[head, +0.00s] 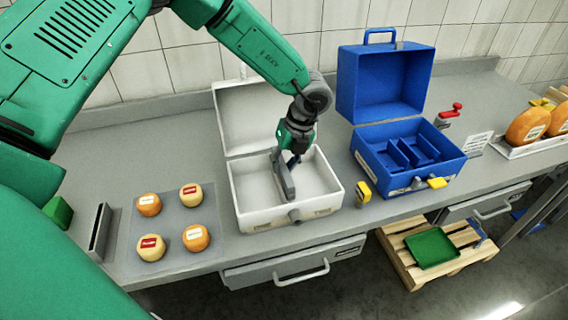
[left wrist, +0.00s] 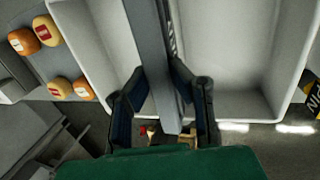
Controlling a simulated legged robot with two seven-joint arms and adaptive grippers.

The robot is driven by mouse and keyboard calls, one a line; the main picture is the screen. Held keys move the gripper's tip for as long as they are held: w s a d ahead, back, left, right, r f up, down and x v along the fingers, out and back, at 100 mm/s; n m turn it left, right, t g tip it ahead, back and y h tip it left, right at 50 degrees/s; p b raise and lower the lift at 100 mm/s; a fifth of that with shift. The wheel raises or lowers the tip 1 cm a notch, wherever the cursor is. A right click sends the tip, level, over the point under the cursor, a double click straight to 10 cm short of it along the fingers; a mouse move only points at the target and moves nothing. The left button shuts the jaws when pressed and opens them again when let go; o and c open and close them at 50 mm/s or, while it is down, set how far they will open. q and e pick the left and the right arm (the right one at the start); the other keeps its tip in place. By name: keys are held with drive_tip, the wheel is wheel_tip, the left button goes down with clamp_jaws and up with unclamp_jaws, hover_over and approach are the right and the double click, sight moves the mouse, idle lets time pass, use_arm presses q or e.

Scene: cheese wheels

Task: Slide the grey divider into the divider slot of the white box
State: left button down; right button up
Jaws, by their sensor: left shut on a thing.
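The white box (head: 243,210) stands open on the counter in the head view, its lid (head: 248,115) tilted up at the back. My left gripper (head: 287,160) is over the box and shut on the grey divider (head: 285,182). The divider is upright, runs front to back and is near the middle of the box. In the left wrist view the divider (left wrist: 157,60) lies between the two fingers (left wrist: 160,100), with the white box (left wrist: 235,110) on both sides. I cannot tell whether the divider's lower edge is in the slot; the slot is hidden. My right gripper is not in view.
Several small cheese wheels (head: 149,205) lie on a grey mat (head: 172,223) left of the box. A dark upright holder (head: 99,232) stands beside the mat. An open blue box (head: 398,180) and a small yellow item (head: 363,194) are to the right.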

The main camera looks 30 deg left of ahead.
use_arm(q)
drive_tip(key=shift+f, duration=0.45)
drive_tip(key=c, duration=1.4)
unclamp_jaws()
drive_tip(key=shift+o, duration=0.2)
drive_tip(key=v, duration=1.2)
